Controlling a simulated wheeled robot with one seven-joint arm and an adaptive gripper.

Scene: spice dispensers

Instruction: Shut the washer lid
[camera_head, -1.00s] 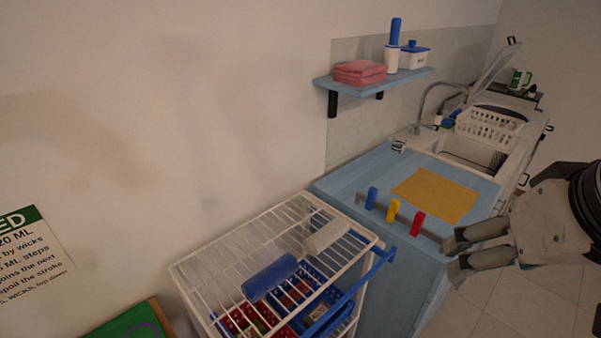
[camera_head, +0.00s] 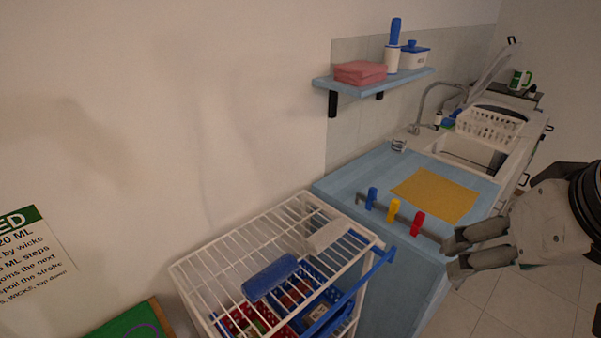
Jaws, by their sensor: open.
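The washer lid (camera_head: 495,68) is a pale panel at the far back right, raised and leaning back toward the wall. The washer's dark opening (camera_head: 503,106) shows only partly behind a white basket. My gripper (camera_head: 452,256) is at the lower right, in the foreground. Its two grey fingers point left and are apart, with nothing between them. It is well in front of the lid and not touching it.
A blue counter (camera_head: 350,178) with a yellow mat (camera_head: 436,194) and coloured clips stands beside my gripper. A sink (camera_head: 470,150) and white basket (camera_head: 488,126) lie beyond. A wire rack (camera_head: 205,262) stands at front. Tiled floor (camera_head: 545,300) is clear at right.

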